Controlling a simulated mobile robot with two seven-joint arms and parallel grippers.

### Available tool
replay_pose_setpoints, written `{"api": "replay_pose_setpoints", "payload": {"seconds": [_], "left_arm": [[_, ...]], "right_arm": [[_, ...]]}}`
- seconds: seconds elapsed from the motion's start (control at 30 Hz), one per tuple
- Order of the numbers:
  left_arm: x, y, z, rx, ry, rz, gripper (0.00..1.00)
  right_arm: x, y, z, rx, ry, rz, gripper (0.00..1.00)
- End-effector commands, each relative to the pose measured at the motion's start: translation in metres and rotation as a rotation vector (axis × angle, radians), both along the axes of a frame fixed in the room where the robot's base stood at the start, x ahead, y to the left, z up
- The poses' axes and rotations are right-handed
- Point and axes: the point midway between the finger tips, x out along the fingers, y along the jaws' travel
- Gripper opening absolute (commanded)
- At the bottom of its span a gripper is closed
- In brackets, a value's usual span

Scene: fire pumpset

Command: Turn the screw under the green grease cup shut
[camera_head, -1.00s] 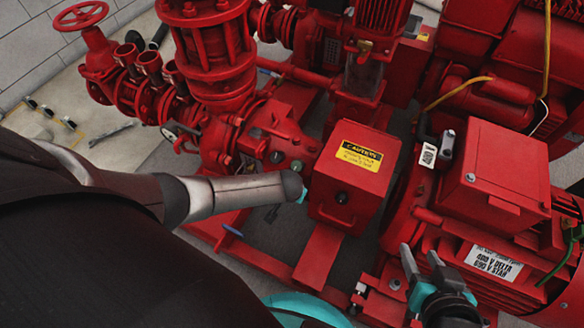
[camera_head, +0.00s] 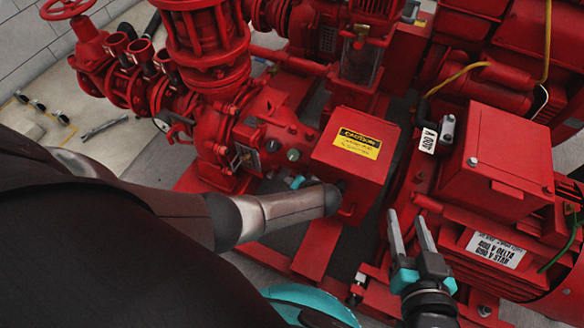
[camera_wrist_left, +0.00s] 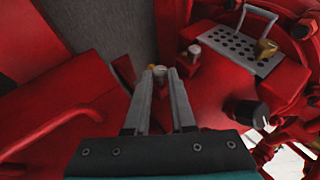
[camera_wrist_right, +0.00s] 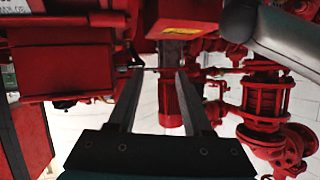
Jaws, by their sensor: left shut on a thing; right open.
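A small green round fitting (camera_head: 293,155), which looks like the green grease cup, sits on the red pump housing left of the caution box. My left forearm hides most of my left gripper in the head view; only a teal bit shows. In the left wrist view, my left gripper (camera_wrist_left: 159,72) is shut on a small pale metal piece (camera_wrist_left: 158,70) at its fingertips. I cannot tell for sure whether that is the screw under the cup. My right gripper (camera_head: 407,218) is open and empty, in front of the red motor.
The red caution box (camera_head: 355,150) stands right beside my left forearm. A perforated metal plate (camera_wrist_left: 237,48), a brass fitting (camera_wrist_left: 265,48) and a dark knob (camera_wrist_left: 250,113) are near the left fingers. The motor (camera_head: 500,235) is at the right.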

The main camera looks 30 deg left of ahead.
Motion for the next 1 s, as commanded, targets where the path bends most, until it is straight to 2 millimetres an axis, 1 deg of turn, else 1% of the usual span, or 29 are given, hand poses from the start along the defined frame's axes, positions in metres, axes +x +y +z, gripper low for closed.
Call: {"api": "replay_pose_setpoints", "payload": {"seconds": [0.03, 0.2, 0.43, 0.63, 1.0], "left_arm": [[-0.001, -0.001, -0.003, 0.017, 0.004, 0.0, 0.0], [-0.001, -0.002, -0.004, 0.067, 0.006, 0.0, 0.0], [-0.001, -0.002, -0.004, 0.112, 0.01, 0.0, 0.0], [-0.001, -0.002, -0.003, 0.128, 0.012, 0.001, 0.0], [-0.001, -0.002, -0.003, 0.131, 0.012, 0.001, 0.0]], "right_arm": [[-0.001, 0.003, -0.001, 0.019, -0.028, 0.001, 0.5], [-0.003, 0.012, 0.006, 0.08, -0.123, 0.002, 0.5], [-0.006, 0.017, 0.014, 0.136, -0.209, -0.003, 0.5], [-0.008, 0.019, 0.018, 0.158, -0.243, -0.004, 0.5], [-0.009, 0.02, 0.019, 0.162, -0.248, -0.005, 0.5]]}}
